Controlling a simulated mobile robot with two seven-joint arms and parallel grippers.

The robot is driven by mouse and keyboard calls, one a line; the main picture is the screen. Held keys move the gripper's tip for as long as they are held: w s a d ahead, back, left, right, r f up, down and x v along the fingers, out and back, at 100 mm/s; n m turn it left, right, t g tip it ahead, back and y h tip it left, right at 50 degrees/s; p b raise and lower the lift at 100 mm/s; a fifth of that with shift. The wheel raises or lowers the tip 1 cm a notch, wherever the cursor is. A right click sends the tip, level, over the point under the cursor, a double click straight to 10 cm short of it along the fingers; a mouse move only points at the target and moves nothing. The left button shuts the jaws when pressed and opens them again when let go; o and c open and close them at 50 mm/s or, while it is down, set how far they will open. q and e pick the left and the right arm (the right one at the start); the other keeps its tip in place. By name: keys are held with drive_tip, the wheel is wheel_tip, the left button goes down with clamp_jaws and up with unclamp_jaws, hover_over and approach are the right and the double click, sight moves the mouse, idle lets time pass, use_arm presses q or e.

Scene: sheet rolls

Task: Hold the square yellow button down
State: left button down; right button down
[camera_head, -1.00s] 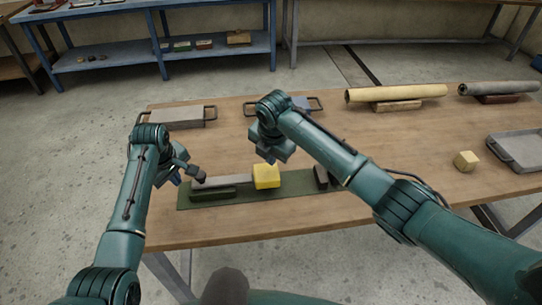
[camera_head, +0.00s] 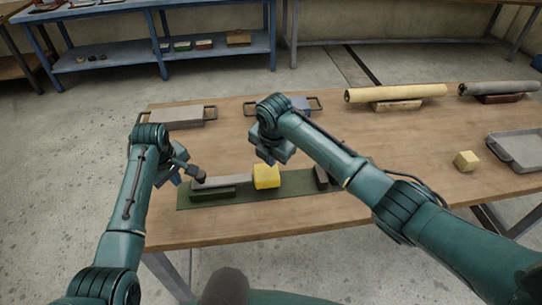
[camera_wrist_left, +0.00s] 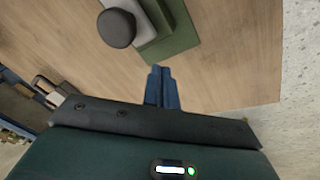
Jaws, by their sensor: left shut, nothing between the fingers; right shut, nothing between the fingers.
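The square yellow button (camera_head: 266,177) stands on a dark green mat (camera_head: 295,190) near the front of the table. My right gripper (camera_head: 270,160) is shut and empty, pointing down just behind the button's top in the head view; I cannot tell whether it touches. My left gripper (camera_head: 190,171) is shut and empty beside a dark round knob (camera_head: 199,177) at the left end of a grey bar (camera_head: 228,181). In the left wrist view, the shut blue fingertips (camera_wrist_left: 161,72) are apart from the knob (camera_wrist_left: 117,28).
A dark upright block (camera_head: 320,177) stands on the mat right of the button. Two rolls, one cream (camera_head: 396,93) and one grey (camera_head: 498,88), rest at the back. The table middle is clear.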

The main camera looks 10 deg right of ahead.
sight(271, 174)
drive_tip(key=shift+s+f, duration=0.15)
drive_tip(key=shift+f, duration=2.85)
use_arm(q)
drive_tip(key=shift+d, duration=0.1)
